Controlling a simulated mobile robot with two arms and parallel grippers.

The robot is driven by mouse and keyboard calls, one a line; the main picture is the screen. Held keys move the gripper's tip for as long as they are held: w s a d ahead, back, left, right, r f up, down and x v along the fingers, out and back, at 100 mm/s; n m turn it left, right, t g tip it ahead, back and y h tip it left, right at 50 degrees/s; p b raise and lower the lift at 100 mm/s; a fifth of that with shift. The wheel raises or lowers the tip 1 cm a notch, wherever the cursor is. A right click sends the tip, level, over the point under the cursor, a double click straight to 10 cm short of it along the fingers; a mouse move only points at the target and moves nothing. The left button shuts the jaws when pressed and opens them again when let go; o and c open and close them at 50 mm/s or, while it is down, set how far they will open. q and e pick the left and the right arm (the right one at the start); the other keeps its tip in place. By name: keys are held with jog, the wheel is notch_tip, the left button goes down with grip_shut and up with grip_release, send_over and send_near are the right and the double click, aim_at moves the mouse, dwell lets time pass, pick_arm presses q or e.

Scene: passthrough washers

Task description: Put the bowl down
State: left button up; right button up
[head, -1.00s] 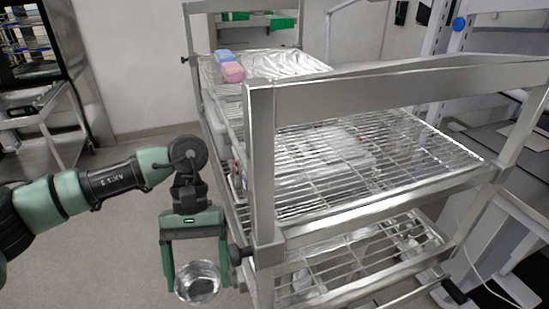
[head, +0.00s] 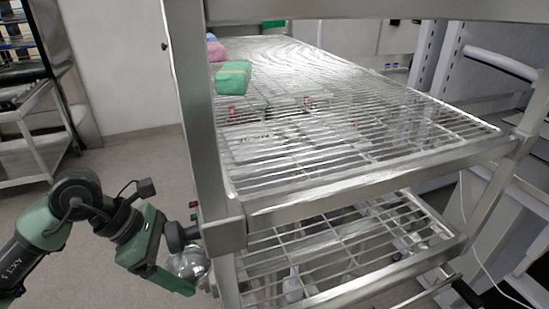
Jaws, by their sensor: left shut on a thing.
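A shiny metal bowl (head: 188,264) is at the lower left in the head view. My left gripper (head: 180,268) is shut on the bowl and holds it beside the left post of the metal wire-shelf rack (head: 345,190), below the height of its upper shelf. The bowl is partly hidden by the gripper. Whether the bowl touches the rack cannot be told. My right gripper is not in view.
The upper wire shelf is mostly bare at the front. A green and tan sponge (head: 233,77) and a pink one (head: 215,50) lie at its back left. A lower wire shelf (head: 350,245) is underneath. Another metal cart (head: 30,135) stands at the far left.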

pick_arm(q)
jog(key=shift+w+a+f+n+t+b, duration=0.2)
jog(key=shift+w+a+n+t+b, duration=0.25)
jog(key=shift+n, duration=0.65)
jog(key=shift+w+d, duration=0.1)
jog(key=shift+w, duration=0.1)
jog(key=shift+n+t, duration=0.25)
jog(key=shift+n, duration=0.05)
jog(key=w+d+p, duration=0.1)
jog(key=w+d, duration=0.1)
jog(key=d, duration=0.3)
jog(key=w+d+p, duration=0.2)
jog(key=d, duration=0.4)
jog(key=w+d+p, duration=0.1)
jog(key=w+d, duration=0.1)
jog(key=d, duration=0.3)
jog(key=shift+w+d+r, duration=0.1)
jog(key=shift+w+d, duration=0.1)
notch_tip(320, 180, down, 3)
jog(key=shift+r+p, duration=0.15)
jog(key=shift+p, duration=0.4)
jog(key=shift+f, duration=0.4)
jog(key=shift+f, duration=0.2)
jog(key=o, duration=1.3)
jog(key=shift+o, duration=0.2)
